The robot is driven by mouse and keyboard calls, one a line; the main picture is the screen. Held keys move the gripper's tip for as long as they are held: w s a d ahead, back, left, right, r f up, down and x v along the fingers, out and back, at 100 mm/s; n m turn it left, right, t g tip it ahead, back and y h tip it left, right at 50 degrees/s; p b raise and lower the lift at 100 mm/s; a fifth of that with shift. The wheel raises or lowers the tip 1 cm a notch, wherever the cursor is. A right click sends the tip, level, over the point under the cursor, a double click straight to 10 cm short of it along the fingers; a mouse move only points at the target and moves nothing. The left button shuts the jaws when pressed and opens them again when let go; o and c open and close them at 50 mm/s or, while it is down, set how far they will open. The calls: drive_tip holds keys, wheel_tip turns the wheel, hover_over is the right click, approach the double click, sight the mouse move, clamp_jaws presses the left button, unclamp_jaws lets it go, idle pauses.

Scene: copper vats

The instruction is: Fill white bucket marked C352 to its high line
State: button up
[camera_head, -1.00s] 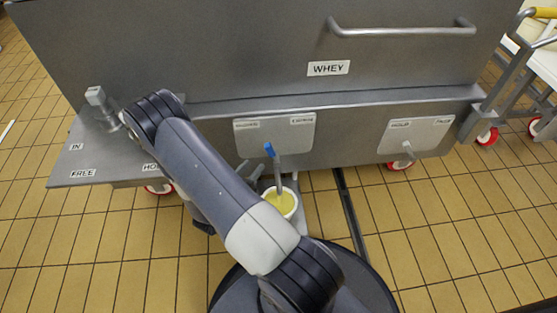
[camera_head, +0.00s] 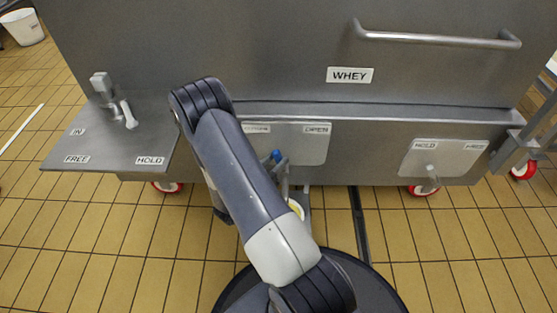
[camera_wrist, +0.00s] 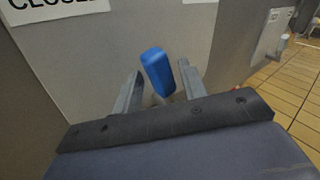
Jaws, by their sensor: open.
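A white bucket (camera_head: 298,208) stands on the floor under the whey vat's outlet. Only a sliver of its rim and yellow content shows beside my arm; its marking and high line are hidden. The valve's blue handle (camera_head: 277,155) sits in front of a plate with an OPEN label at its right. The wrist view shows the blue handle (camera_wrist: 157,73) upright between my gripper's (camera_wrist: 160,88) two spread fingers. My gripper is open around the handle, with gaps at both sides. A CLOSED label (camera_wrist: 50,8) shows at the wrist view's upper left.
The steel vat (camera_head: 250,60) with its WHEY label (camera_head: 350,75) fills the back. A side shelf (camera_head: 110,145) reads IN, FREE and HOLD. A HOLD/FREE plate (camera_head: 444,158) is at right. Another white bucket (camera_head: 23,27) stands far left. Tiled floor is open at both sides.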

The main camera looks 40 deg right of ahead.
drive_tip(key=shift+x, duration=0.95)
drive_tip(key=shift+c, duration=0.6)
clamp_jaws()
